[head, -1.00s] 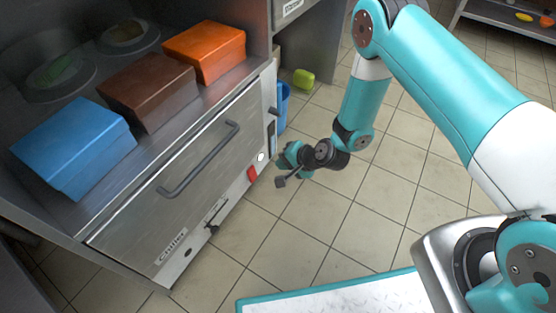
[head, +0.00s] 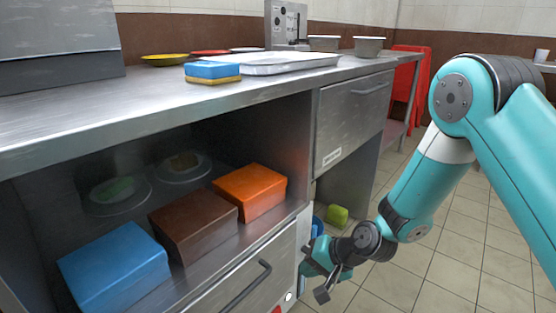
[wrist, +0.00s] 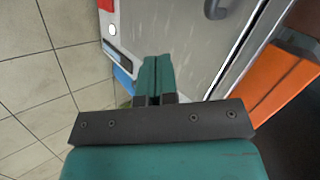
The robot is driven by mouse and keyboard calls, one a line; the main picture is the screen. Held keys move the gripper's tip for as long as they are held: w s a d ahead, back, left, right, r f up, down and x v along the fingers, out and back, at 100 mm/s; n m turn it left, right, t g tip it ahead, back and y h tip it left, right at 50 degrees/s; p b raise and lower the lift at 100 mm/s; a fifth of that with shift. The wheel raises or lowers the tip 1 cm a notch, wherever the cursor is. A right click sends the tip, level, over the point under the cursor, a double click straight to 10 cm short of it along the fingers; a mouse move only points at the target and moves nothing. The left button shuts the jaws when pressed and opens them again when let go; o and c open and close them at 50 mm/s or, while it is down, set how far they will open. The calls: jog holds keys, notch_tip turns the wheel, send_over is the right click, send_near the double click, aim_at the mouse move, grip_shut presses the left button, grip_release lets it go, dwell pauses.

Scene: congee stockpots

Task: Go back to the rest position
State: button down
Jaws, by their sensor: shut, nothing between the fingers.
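My gripper (head: 326,278) hangs at the lower right of the head view, in front of the cabinet's right edge and above the tiled floor. In the wrist view its two green fingers (wrist: 153,78) are together, with nothing between them. The fingers look apart from the cabinet front. My teal and white arm bends down to it from the right side of the head view.
An open shelf holds a blue box (head: 114,268), a brown box (head: 193,226) and an orange box (head: 250,192). Below is a drawer with a dark handle (head: 246,287). The counter above carries a sponge (head: 212,71) and a tray (head: 290,62). Tiled floor is free at right.

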jog(key=s+r+n+g+p, duration=0.1)
jog(key=s+r+n, duration=0.25)
jog(key=r, duration=0.75)
jog(key=s+d+r+n+g+h+p, duration=0.1)
jog(key=s+d+r+n+h+p, duration=0.2)
jog(key=s+r, duration=0.65)
jog(key=s+d+r+n+g+h+p, duration=0.15)
jog(key=s+d+r+n, duration=0.3)
jog(key=s+r, duration=0.55)
notch_tip(320, 180, up, 37)
jog(key=s+p, duration=0.1)
jog(key=p, duration=3.5)
jog(key=shift+m+y+p, duration=0.4)
jog(key=shift+y, duration=0.05)
jog(key=shift+s+d+f, duration=0.1)
